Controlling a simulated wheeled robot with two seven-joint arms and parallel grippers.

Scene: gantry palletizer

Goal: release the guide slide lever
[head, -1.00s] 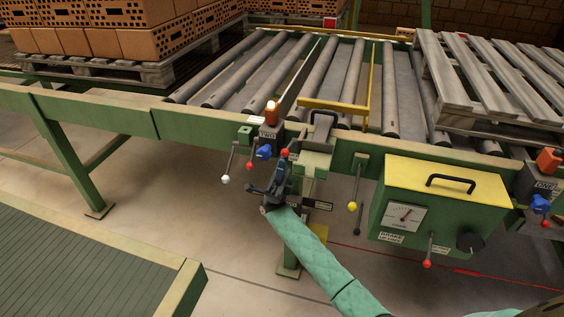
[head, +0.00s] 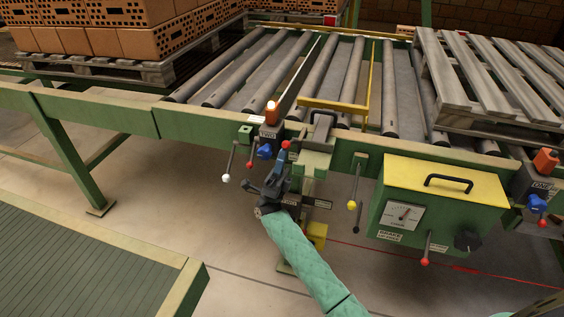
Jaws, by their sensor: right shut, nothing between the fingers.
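A lever with a red knob (head: 286,144) stands at the green clamp block (head: 314,163) on the front rail of the roller conveyor; I take it as the guide slide lever, but its label is not readable. The block sits below the yellow guide frame (head: 335,105). My right gripper (head: 280,170) is just below the red knob, in front of the block, with its fingers pointing up. It is shut and appears empty; the lever's shaft is partly hidden behind it. I cannot tell whether the fingers touch the lever. My left gripper is not in view.
Left of the gripper are a white-knobbed lever (head: 227,179), a blue knob (head: 264,151) and a lit orange lamp (head: 271,112). Right are a yellow-knobbed lever (head: 351,205) and a yellow-topped gauge box (head: 445,190). Wooden pallets (head: 470,75) lie on the rollers.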

